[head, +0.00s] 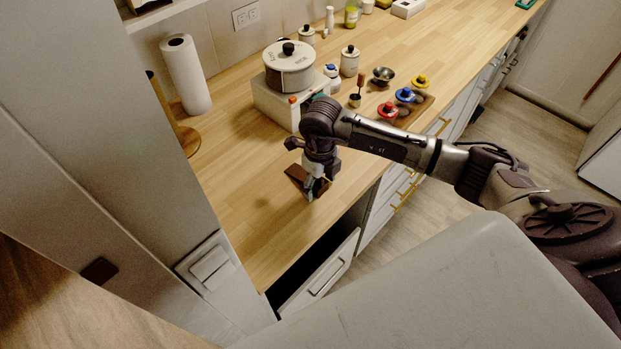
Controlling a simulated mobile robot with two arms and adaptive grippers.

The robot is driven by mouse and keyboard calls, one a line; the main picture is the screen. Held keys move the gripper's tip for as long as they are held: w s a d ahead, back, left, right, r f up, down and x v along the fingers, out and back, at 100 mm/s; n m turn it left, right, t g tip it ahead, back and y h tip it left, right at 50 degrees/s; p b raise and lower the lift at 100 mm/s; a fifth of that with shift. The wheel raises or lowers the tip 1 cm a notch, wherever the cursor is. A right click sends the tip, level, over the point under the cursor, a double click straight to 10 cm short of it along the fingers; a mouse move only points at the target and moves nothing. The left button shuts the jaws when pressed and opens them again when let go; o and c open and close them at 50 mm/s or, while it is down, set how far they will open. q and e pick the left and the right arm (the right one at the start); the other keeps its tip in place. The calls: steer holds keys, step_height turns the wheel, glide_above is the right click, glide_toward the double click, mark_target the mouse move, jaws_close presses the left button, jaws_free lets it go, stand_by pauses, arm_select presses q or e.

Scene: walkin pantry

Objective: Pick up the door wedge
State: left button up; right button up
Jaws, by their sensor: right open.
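The door wedge (294,174) is a dark brown, wedge-like block lying on the wooden counter near its front edge. My right gripper (312,190) points down at the wedge from above, with its fingers at the wedge's right part. The jaws are open, and they and the wrist hide part of the wedge. I cannot tell whether the fingers touch it. My left gripper is out of view.
A white pot (290,68) stands on a pale box (268,100) behind my right gripper. A paper towel roll (186,75) is at the left. Colored-knobbed items (405,95) lie right of the pot. A drawer (318,278) stands open below the counter. The near counter is clear.

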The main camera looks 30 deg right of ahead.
steer(key=c, duration=1.3)
steer(key=shift+r, duration=0.1)
